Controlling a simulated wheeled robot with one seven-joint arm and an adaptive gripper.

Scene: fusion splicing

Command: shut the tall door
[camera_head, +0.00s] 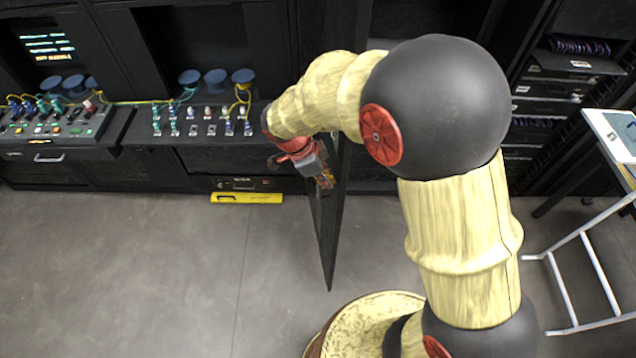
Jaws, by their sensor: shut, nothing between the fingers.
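The tall door (325,232) is a dark, narrow panel seen nearly edge-on in the middle of the head view. It stands open, swung out from the black racks over the grey floor. My gripper (325,181) is on the left side of the door, close to its face, with the fingers pointing down and to the right. The gripper is shut and holds nothing. I cannot tell whether it touches the door. My arm covers the upper part of the door and its hinge side.
A black bench (120,128) with panels, cables and blue spools runs along the left. Racks (567,78) stand at the right, near a white-framed table (590,270). The floor (130,270) at the left is clear.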

